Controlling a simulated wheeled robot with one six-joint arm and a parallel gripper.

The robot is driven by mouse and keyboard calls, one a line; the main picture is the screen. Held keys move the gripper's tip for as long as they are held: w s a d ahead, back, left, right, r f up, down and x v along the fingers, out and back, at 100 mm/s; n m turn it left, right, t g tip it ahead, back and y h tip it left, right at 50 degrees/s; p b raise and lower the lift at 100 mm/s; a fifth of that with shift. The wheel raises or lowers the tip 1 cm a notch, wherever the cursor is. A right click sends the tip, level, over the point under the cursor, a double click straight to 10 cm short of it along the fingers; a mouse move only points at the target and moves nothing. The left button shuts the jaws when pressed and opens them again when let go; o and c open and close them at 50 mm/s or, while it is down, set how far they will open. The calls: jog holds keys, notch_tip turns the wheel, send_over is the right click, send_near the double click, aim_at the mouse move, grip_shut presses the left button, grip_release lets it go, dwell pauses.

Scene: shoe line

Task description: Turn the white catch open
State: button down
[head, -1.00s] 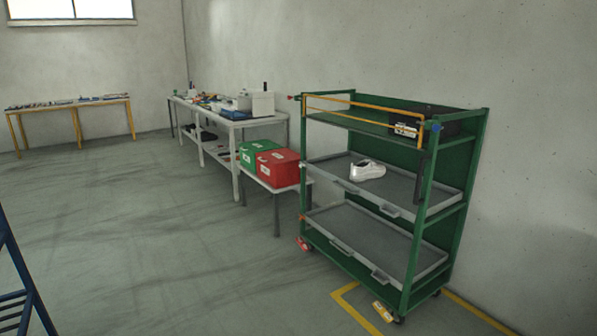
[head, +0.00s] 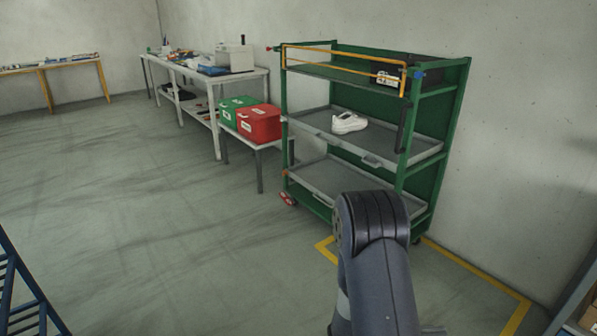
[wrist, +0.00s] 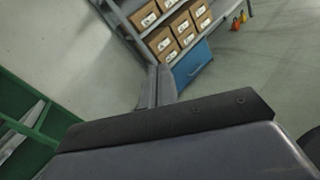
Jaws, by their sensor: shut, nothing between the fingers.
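I cannot make out a white catch in either view. The green trolley (head: 457,110) stands against the wall in the head view, with a yellow-orange bar frame (head: 345,71) across its top front. A red piece (head: 269,48) sits at the frame's left end and a blue piece (head: 419,75) at its right end. In the wrist view the fingers of my gripper (wrist: 157,87) are close together and empty, pointing away from the trolley's green frame at the left edge. In the head view only my arm shows, in front of the trolley's lower right; the gripper is hidden there.
A white shoe (head: 348,123) lies on the middle shelf. A red box (head: 259,123) and a green box (head: 233,109) stand on a low table left of the trolley. The wrist view shows a rack of cardboard boxes (wrist: 161,42) and a blue bin (wrist: 190,66).

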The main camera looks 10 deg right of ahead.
jog(key=w+a+f+n+t, duration=0.2)
jog(key=w+f+n+t, duration=0.3)
jog(key=f+n+t, duration=0.4)
notch_tip(320, 180, down, 3)
jog(key=shift+w+n+b, duration=0.4)
jog(key=shift+n+b, duration=0.05)
jog(key=shift+n, duration=0.15)
jog(key=shift+a, duration=0.1)
